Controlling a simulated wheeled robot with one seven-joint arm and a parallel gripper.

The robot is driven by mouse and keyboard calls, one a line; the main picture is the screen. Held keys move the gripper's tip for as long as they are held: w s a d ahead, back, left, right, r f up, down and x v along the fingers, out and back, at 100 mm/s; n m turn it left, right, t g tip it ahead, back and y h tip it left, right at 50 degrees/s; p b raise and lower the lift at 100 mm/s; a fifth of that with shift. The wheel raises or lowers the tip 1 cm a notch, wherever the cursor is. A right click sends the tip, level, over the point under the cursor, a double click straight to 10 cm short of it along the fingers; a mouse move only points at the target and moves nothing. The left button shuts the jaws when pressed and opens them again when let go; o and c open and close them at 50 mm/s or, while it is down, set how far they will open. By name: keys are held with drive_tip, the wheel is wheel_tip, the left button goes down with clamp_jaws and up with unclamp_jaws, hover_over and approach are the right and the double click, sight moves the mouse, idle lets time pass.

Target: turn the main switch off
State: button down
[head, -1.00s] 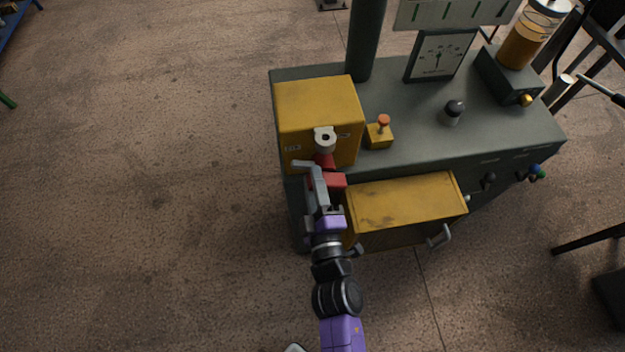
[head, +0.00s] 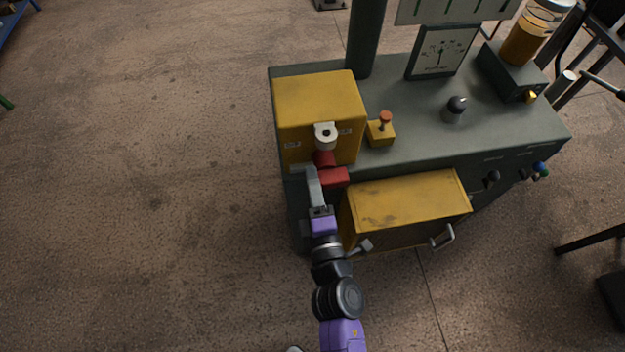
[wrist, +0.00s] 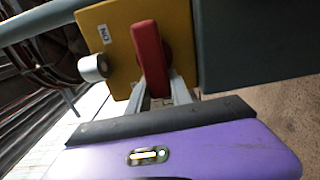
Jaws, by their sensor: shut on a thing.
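The main switch is a yellow box (head: 318,100) on the left end of the dark green cabinet, with a red handle (head: 334,178) on its front. In the wrist view the red handle (wrist: 150,55) stands out long and nearly upright, leaning slightly, against the yellow face (wrist: 118,40). My gripper (head: 318,183) is at the handle, and in the wrist view its two fingers (wrist: 160,92) are shut on the handle's lower part. A small label (wrist: 104,34), which seems to read ON inverted, is left of the handle. The handle's grip is partly hidden by the fingers.
A grey ring-ended cylinder (head: 326,135) juts from the box just above the handle. A yellow drawer-like box (head: 408,205) with a handle sticks out close to the right of my arm. Floor to the left is clear.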

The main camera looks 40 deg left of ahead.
drive_tip(key=shift+w+d+f, duration=0.35)
drive_tip(key=shift+w+d, duration=0.05)
drive_tip(key=shift+d, duration=0.15)
drive_tip(key=c, duration=1.2)
unclamp_jaws()
drive_tip(key=shift+o, duration=0.2)
drive_tip(key=shift+r, duration=0.15)
drive_tip(key=shift+s+a+r, duration=0.1)
drive_tip(key=shift+s+a, duration=0.05)
drive_tip(key=shift+a, duration=0.05)
drive_tip(key=v, duration=0.8)
